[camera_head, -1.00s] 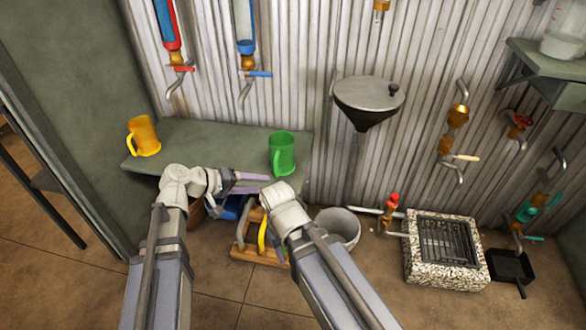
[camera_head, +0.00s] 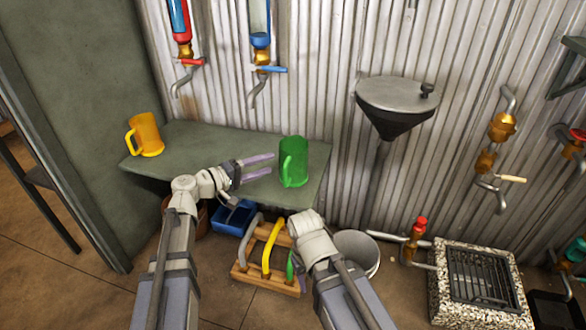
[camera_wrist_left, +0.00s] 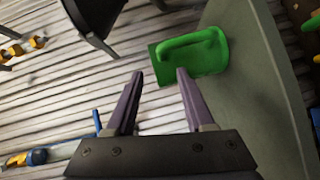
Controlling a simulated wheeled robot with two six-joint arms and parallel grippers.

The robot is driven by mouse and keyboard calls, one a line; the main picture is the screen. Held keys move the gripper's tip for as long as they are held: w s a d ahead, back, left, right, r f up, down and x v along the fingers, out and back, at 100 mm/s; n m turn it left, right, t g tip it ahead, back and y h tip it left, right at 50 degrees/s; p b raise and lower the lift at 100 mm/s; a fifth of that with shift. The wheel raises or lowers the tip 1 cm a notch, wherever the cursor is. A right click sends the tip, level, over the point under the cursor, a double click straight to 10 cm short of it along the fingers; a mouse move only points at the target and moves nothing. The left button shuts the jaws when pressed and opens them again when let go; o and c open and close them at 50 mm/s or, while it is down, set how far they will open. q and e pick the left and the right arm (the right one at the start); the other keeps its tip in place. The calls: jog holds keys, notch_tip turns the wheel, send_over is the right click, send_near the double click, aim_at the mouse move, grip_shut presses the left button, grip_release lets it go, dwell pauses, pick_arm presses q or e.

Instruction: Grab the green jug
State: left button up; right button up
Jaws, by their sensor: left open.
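The green jug (camera_head: 294,163) stands upright near the right end of the grey-green shelf (camera_head: 215,147). In the left wrist view the jug (camera_wrist_left: 205,58) shows beyond the fingertips, nearer the right finger, and the gap between the fingers (camera_wrist_left: 160,75) is empty. My right arm reaches in low at the middle of the head view, but its gripper fingers are hidden.
A yellow mug (camera_head: 147,136) stands at the shelf's left end. A dark funnel (camera_head: 396,105) is on the corrugated wall to the right of the jug. Below are a wooden rack (camera_head: 262,278), a blue bin (camera_head: 232,217) and a grey bucket (camera_head: 357,251). Taps hang above the shelf.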

aim_at(291, 166)
pick_arm(q)
jog(key=shift+s+b+x, duration=0.25)
jog(key=shift+b+x, duration=0.2)
jog(key=shift+x, duration=2.45)
jog(key=shift+d+f, duration=0.15)
grip_shut()
